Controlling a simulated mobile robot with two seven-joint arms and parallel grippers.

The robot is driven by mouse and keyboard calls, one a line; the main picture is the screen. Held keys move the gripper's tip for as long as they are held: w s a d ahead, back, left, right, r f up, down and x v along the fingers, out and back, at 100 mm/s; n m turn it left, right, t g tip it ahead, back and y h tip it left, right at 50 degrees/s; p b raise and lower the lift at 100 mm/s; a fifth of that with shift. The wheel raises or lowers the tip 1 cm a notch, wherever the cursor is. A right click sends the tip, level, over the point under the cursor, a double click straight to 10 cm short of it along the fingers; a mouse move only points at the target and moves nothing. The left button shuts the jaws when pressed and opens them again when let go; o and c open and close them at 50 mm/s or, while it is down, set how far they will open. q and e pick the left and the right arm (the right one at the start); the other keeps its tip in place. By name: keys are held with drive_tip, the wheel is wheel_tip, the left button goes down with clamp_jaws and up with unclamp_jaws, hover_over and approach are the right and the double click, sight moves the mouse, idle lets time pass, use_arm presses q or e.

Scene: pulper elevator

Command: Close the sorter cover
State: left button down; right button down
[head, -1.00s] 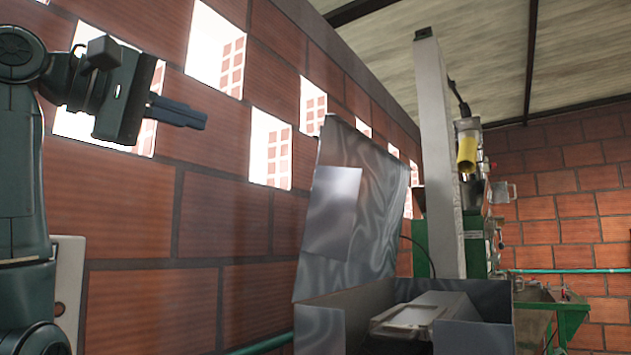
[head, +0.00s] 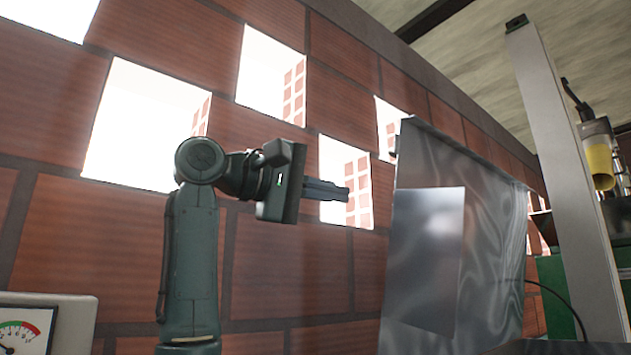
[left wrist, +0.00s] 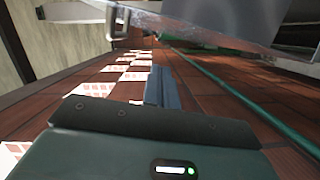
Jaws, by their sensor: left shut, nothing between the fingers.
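The sorter cover (head: 440,235) is a shiny grey metal sheet standing raised and upright in the right half of the head view, slightly tilted. My left gripper (head: 346,192) is shut and empty. It points right, just left of the cover's left edge, with a small gap in the picture; how far apart they are in depth I cannot tell. In the left wrist view the shut fingers (left wrist: 157,88) point away from the camera, and a grey metal edge (left wrist: 215,25) crosses the top. The sorter's body below the cover is mostly out of view. My right gripper is not in view.
A brick wall (head: 265,260) with bright openings runs behind my arm. A pale post (head: 565,150) and a yellow part (head: 599,163) stand right of the cover. A box with a dial gauge (head: 40,325) is at lower left. A teal pipe (left wrist: 235,90) runs along the wall.

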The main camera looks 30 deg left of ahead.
use_arm(q)
drive_tip(key=w+d+f+p, duration=0.1)
drive_tip(key=w+d, duration=0.1)
drive_tip(key=d, duration=0.4)
drive_tip(key=shift+w+p, duration=0.3)
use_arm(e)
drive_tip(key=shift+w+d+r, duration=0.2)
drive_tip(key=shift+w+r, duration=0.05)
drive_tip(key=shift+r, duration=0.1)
use_arm(q)
drive_tip(key=shift+d+f, duration=0.1)
drive_tip(key=shift+d, duration=0.05)
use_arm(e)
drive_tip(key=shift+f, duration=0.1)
